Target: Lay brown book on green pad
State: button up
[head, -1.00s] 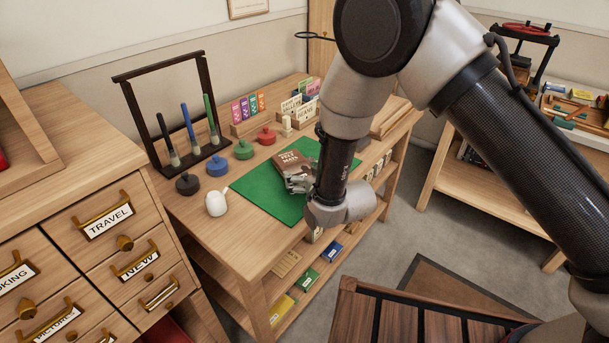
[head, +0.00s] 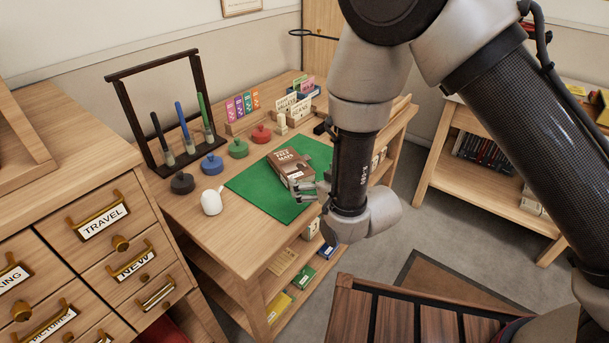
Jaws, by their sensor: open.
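The brown book (head: 288,163) lies on the green pad (head: 262,194) on the wooden table, with its cover facing up. The pad's left and front parts are bare. My gripper (head: 299,189) is open at the book's near right edge, with its fingers low over the pad. I cannot tell whether a finger still touches the book. My wrist and arm hide the right part of the pad.
A white rounded object (head: 212,202) stands left of the pad. Black (head: 182,183), blue (head: 212,164), green (head: 238,149) and red (head: 261,134) lidded pots line the back, before a dark rack (head: 157,115). A wooden drawer cabinet (head: 75,215) stands at the left.

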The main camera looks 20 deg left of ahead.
jog(key=shift+v, duration=1.85)
jog(key=w+d+r+m+h, duration=0.2)
jog(key=w+d+r, duration=0.2)
jog(key=d+r, duration=0.35)
jog(key=w+d+r+m+h, duration=0.2)
jog(key=w+d+r, duration=0.35)
jog(key=d, duration=0.35)
jog(key=s+d+r+m+g+h, duration=0.1)
jog(key=d+r, duration=0.2)
jog(key=d, duration=0.2)
jog(key=s+d+r+g, duration=0.1)
jog(key=s+d+r, duration=0.15)
jog(key=d, duration=0.35)
jog(key=s+d+r+m+g+h, duration=0.1)
jog(key=s+d+r, duration=0.3)
jog(key=s+d, duration=0.6)
jog(key=s+d+r+m+g+h, duration=0.2)
jog(key=s+d+r+m+h, duration=0.1)
jog(key=s+d, duration=0.7)
jog(key=shift+s+d+r, duration=0.4)
jog(key=shift+s+r, duration=0.3)
jog(key=shift+c, duration=0.4)
